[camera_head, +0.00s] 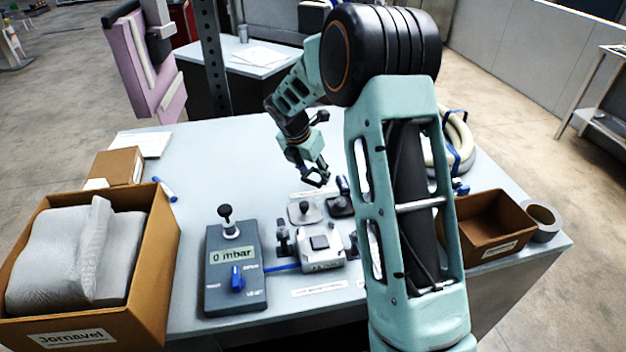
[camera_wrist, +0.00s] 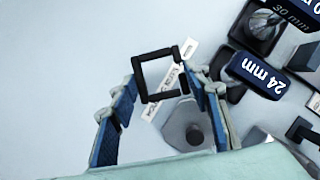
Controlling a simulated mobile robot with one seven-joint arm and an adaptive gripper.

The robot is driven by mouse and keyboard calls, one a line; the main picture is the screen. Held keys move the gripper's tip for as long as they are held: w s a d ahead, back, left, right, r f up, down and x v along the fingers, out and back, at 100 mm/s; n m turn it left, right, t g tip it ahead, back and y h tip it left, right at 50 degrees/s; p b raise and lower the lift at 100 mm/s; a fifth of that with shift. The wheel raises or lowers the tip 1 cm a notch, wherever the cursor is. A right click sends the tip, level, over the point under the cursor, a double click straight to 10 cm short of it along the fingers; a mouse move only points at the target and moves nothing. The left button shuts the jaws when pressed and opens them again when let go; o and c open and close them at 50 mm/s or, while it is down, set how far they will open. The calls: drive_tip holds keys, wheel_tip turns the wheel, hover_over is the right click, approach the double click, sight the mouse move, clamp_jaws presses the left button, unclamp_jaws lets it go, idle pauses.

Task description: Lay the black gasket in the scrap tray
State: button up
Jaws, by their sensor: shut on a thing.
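The black gasket is a thin square ring; in the wrist view the gasket (camera_wrist: 165,96) sits between the fingertips of my gripper (camera_wrist: 165,82), which is shut on it. In the head view my gripper (camera_head: 316,176) holds it above the table, behind the metal fixtures; the gasket is small and dark there. A brown open-topped tray (camera_head: 483,243) with a white label, likely the scrap tray, stands at the table's right, partly behind my arm. Its label is too small to read, and its visible inside looks empty.
A grey pressure box (camera_head: 235,292) reading "0 mbar" and a metal fixture (camera_head: 322,262) stand at the front. A carton (camera_head: 150,270) with grey foam is at left. A tape roll (camera_head: 541,222) is beside the tray. Blue "24 mm" (camera_wrist: 258,76) and "30 mm" tagged parts lie nearby.

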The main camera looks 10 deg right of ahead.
sight(313, 190)
drive_tip(key=shift+w+f, duration=0.3)
drive_tip(key=shift+f, duration=1.6)
drive_tip(key=shift+f, duration=0.2)
drive_tip(key=o, duration=1.1)
drive_tip(key=shift+c, duration=0.2)
